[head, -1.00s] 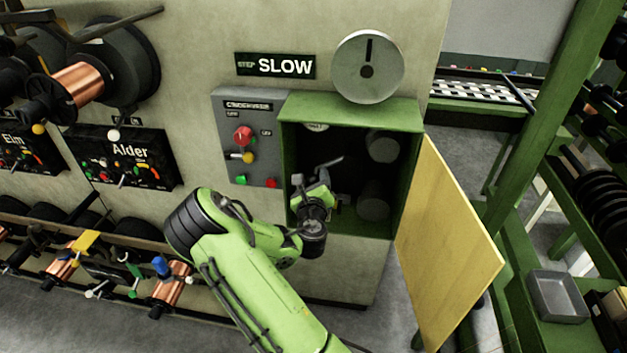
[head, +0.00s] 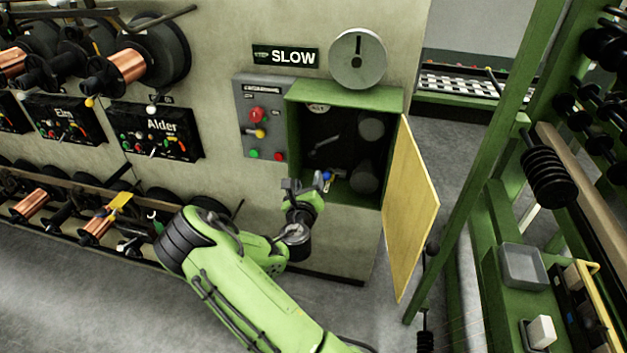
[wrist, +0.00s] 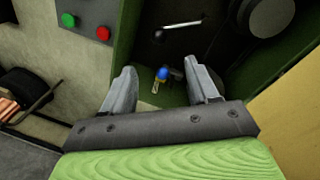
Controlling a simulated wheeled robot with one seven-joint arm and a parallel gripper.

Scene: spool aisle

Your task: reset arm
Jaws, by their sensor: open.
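My gripper (head: 304,186) is in front of the lower left part of the open green cabinet (head: 293,115) in the head view. In the wrist view its two fingers (wrist: 158,90) are spread apart with nothing held between them. Beyond the fingertips, a small blue-topped item (wrist: 162,73) with a pale stem sits on the cabinet floor; it also shows in the head view (head: 326,176). A lever with a dark knob (wrist: 157,35) is inside the cabinet, apart from the fingers.
The yellow cabinet door (head: 410,215) hangs open to the right. A grey control panel (head: 262,135) with red, yellow and green controls is left of the cabinet. A green rack (head: 478,180) stands at the right. Grey floor lies clear at the lower left.

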